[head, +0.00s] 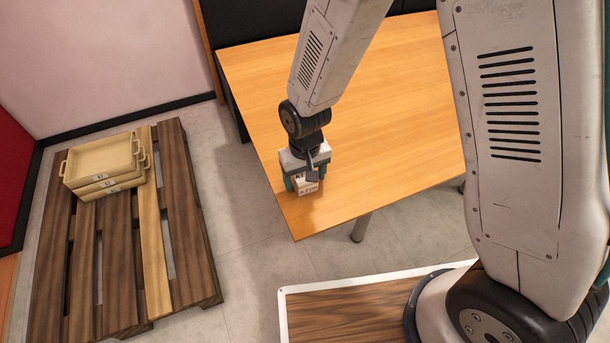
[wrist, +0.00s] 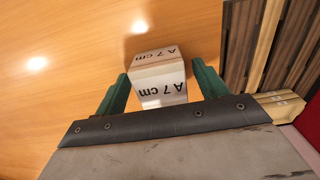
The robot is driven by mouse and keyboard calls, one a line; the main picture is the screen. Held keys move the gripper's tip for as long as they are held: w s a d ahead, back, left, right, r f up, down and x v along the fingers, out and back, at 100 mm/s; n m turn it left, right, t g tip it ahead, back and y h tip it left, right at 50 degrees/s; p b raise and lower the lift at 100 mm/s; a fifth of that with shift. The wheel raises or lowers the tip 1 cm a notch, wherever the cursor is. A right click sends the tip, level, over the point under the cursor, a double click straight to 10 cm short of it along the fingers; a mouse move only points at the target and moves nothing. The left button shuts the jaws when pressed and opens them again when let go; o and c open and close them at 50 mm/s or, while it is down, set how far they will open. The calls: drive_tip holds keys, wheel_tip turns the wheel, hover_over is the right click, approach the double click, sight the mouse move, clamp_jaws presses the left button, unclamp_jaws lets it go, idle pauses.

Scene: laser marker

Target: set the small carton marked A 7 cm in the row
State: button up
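The small carton (head: 309,186) is a white box near the front left corner of the wooden table. In the wrist view the carton (wrist: 160,82) shows "A 7 cm" in black on two faces. My gripper (head: 306,178) points down over it, with one teal finger on each side. In the wrist view my gripper (wrist: 160,70) shows narrow strips of table between the fingers and the carton's sides, so it looks open around the carton. The carton's underside is hidden, and I cannot tell for sure whether it touches the table.
The table top (head: 390,120) is otherwise bare where visible. A wooden pallet (head: 90,265) lies on the floor at the left, with stacked tan trays (head: 105,160) on it. A white-edged wooden surface (head: 340,310) is at the bottom. My arm hides part of the table's right side.

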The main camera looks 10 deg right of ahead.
drive_tip(key=shift+r, duration=0.1)
wheel_tip(320, 180, up, 12)
drive_tip(key=shift+r, duration=0.15)
idle(0.5)
drive_tip(key=s+d+r+m, duration=0.1)
drive_tip(key=s+d+r, duration=0.2)
drive_tip(key=d+r, duration=0.55)
drive_tip(key=s+d+r+m, duration=0.1)
drive_tip(key=s+d+r, duration=0.4)
drive_tip(key=s, duration=0.3)
drive_tip(key=s+d+r+m+t, duration=0.1)
drive_tip(key=s+d+r, duration=0.4)
drive_tip(key=s+d, duration=0.2)
drive_tip(key=shift+s+d+r, duration=0.15)
drive_tip(key=shift+s+r, duration=0.15)
drive_tip(key=shift+s, duration=0.5)
